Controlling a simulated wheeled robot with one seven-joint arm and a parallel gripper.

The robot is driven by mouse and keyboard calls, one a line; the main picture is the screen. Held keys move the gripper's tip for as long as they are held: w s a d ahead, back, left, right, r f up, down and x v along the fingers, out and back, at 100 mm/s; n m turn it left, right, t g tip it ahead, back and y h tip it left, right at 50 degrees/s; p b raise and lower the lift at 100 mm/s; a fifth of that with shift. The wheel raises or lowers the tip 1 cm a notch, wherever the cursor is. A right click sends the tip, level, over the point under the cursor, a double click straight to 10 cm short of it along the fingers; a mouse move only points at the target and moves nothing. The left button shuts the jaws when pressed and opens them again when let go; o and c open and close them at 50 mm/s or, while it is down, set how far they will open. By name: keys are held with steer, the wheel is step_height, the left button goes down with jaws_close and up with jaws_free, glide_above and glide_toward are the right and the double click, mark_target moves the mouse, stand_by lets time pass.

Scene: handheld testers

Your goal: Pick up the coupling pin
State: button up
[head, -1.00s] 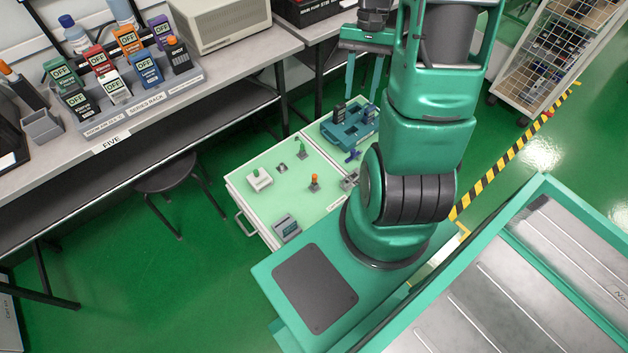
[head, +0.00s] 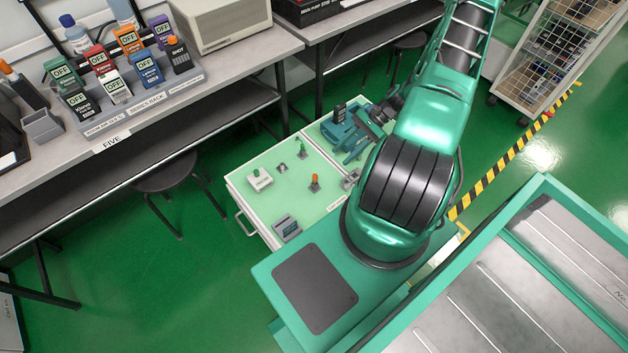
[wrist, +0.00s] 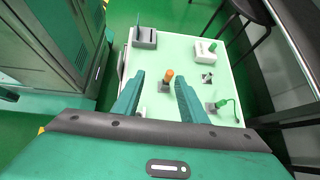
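An orange-topped piece on a grey base (head: 315,182) stands upright on the pale green worktop (head: 265,203). A green hooked piece on a grey base (head: 301,147) stands farther back. I cannot tell for certain which piece is the coupling pin. My gripper (head: 342,153) is above the right part of the worktop. In the wrist view my gripper (wrist: 160,77) is open and empty. There the orange-topped piece (wrist: 168,77) shows between the fingertips, apart from them and lower down. The green hooked piece (wrist: 223,103) is to the right of the fingers.
A white box with a green part (head: 260,180), a small dark-and-grey piece (head: 283,168) and a grey holder (head: 287,228) stand on the worktop. A bench with a tester rack (head: 140,100) runs behind.

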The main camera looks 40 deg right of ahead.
mark_target(315, 182)
steer(key=w+a+f+m+t, duration=0.1)
steer(key=w+a+f, duration=0.1)
steer(key=a+f, duration=0.2)
steer(key=w+a+f+m+t+y, duration=0.1)
steer(key=w+a+f+m+t, duration=0.1)
steer(key=a+f, duration=0.2)
steer(key=w+a+f+m+t+y, duration=0.1)
steer(key=w+a+f, duration=0.1)
steer(key=a+f, duration=0.3)
steer(key=shift+a+f+m+t, duration=0.1)
steer(key=shift+f+m+t, duration=0.25)
steer(key=shift+f, duration=0.2)
jaws_close()
